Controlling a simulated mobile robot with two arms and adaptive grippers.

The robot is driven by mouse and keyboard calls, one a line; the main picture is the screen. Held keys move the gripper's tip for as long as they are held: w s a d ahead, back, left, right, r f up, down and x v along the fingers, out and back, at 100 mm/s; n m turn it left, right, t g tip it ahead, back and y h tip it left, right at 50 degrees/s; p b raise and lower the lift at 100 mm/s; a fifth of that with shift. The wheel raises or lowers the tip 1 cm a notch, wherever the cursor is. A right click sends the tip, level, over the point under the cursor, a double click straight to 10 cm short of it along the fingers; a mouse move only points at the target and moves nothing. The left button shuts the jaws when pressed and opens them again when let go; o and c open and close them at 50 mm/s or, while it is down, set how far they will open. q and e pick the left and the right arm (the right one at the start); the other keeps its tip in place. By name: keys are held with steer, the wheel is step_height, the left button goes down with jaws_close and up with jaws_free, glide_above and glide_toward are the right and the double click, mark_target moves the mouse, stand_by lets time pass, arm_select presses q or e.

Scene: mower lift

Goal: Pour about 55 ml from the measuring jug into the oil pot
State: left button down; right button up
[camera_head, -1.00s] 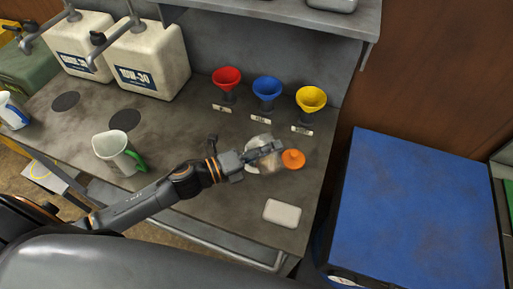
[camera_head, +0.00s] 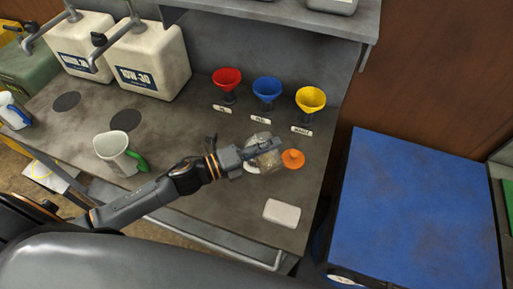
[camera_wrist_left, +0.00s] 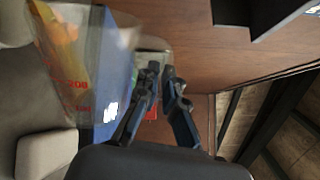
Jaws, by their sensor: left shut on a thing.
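The clear measuring jug (camera_head: 262,158) is at my left gripper (camera_head: 276,146), above the right part of the bench. In the left wrist view the jug (camera_wrist_left: 85,75) has red graduation marks and fills the upper left. My left gripper (camera_wrist_left: 160,72) is shut on the jug, but its handle is hard to make out. An orange funnel-like piece (camera_head: 293,159), perhaps the top of the oil pot, is just right of the jug. A white round edge (camera_head: 250,168) shows under the jug. The jug's exact tilt and liquid level cannot be told. My right gripper is not in view.
Red (camera_head: 226,79), blue (camera_head: 267,88) and yellow (camera_head: 310,99) funnels stand behind. A white jug with green handle (camera_head: 112,153) stands left. A pale block (camera_head: 282,213) lies in front. White canisters (camera_head: 150,60) stand back left; a blue-topped cabinet (camera_head: 425,200) is right.

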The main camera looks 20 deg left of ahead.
arm_select(q)
steer(key=shift+w+a+r+n+p, duration=0.35)
steer(key=shift+w+r+n+p, duration=0.05)
steer(key=shift+n+p, duration=0.2)
stand_by(0.5)
steer(key=f+b, duration=0.1)
steer(key=s+d+f+m+b, duration=0.1)
steer(key=shift+s+b, duration=0.1)
steer(key=shift+b, duration=0.25)
steer(key=shift+s+d+m+b, duration=0.3)
steer(key=shift+s+d+m, duration=0.2)
steer(key=shift+m, duration=0.6)
steer(key=shift+s+d+r+m, duration=0.2)
steer(key=shift+d+r+m, duration=0.1)
steer(key=shift+m, duration=0.1)
steer(key=shift+a, duration=0.15)
steer(key=shift+f, duration=0.15)
